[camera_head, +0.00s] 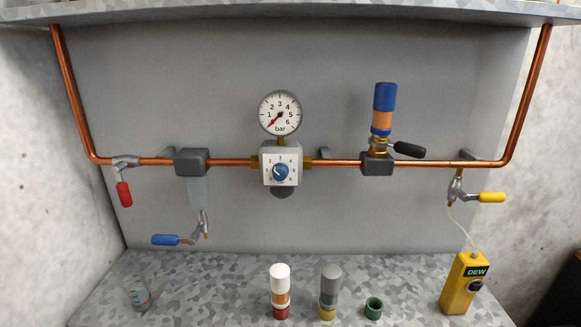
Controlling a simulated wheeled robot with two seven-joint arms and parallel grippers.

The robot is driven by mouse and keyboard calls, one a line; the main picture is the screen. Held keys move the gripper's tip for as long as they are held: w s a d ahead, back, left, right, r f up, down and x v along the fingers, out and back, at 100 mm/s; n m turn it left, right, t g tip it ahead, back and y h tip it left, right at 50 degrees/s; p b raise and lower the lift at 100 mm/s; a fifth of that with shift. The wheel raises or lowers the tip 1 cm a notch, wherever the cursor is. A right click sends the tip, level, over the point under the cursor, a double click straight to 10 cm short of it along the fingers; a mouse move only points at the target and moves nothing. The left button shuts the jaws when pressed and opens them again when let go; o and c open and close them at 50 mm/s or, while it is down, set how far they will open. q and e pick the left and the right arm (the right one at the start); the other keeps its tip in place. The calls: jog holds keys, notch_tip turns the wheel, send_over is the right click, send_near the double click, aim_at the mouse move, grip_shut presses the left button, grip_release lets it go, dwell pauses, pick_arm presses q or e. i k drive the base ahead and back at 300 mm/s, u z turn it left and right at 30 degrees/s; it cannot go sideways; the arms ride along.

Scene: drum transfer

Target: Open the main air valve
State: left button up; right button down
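A valve with a red lever (124,194) sits at the left end of the horizontal copper pipe (225,162). The red lever hangs down, across the line of the pipe. No label in view names the main air valve. The pressure gauge (280,114) above the regulator has its red needle pointing to the lower left, at the low end of the scale. The regulator (281,163) has a blue knob with a numbered dial. Neither of my grippers is in view.
A blue-handled drain valve (172,240) hangs under the filter. A yellow-handled valve (490,197) is at right, with a hose to the yellow DEW meter (465,283). A blue-orange cartridge (384,108) stands on the pipe. Cartridges (281,292) and a green ring (374,308) stand on the speckled counter.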

aim_at(122, 187)
jog(key=z, duration=2.1)
jog(key=k, duration=0.75)
jog(key=u, duration=1.5)
